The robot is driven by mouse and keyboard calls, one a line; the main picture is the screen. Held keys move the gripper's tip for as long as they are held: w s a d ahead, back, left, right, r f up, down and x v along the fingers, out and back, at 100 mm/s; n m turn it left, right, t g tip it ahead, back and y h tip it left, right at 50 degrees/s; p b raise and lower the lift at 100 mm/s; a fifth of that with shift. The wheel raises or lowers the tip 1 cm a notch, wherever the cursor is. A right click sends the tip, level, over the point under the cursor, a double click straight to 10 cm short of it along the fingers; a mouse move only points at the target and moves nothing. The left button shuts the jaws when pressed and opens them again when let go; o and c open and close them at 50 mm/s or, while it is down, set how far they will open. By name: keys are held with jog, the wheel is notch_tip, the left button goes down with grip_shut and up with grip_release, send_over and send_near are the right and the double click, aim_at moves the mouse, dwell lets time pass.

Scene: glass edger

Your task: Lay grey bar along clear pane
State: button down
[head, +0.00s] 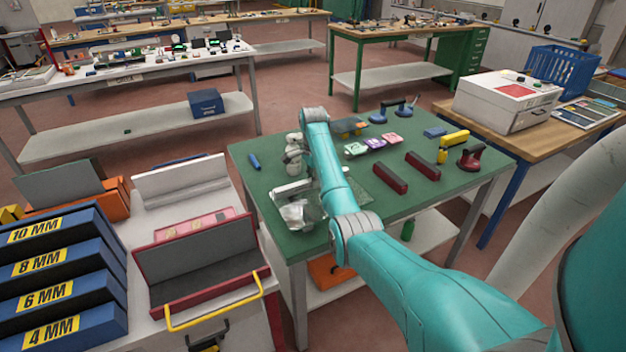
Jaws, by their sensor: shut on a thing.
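My gripper (293,177) is small at the left part of the green table (262,170), below my pale wrist joints. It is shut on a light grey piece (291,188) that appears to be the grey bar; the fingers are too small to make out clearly. The clear pane (358,193) seems to be the faint see-through rectangle on the green top, to the right of my gripper. My teal forearm hides part of it. I cannot tell whether the bar touches anything.
A crumpled silvery thing (299,213) lies by the table's front left. Two dark red bars (390,178) (423,165), small coloured packs (376,143), a yellow tool (453,140) and a red suction cup (470,157) stand to the right. A blue piece (254,161) lies far left.

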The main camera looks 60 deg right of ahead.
jog(key=c, duration=0.9)
grip_release()
notch_tip(320, 180, up, 7)
jog(key=shift+r, duration=0.2)
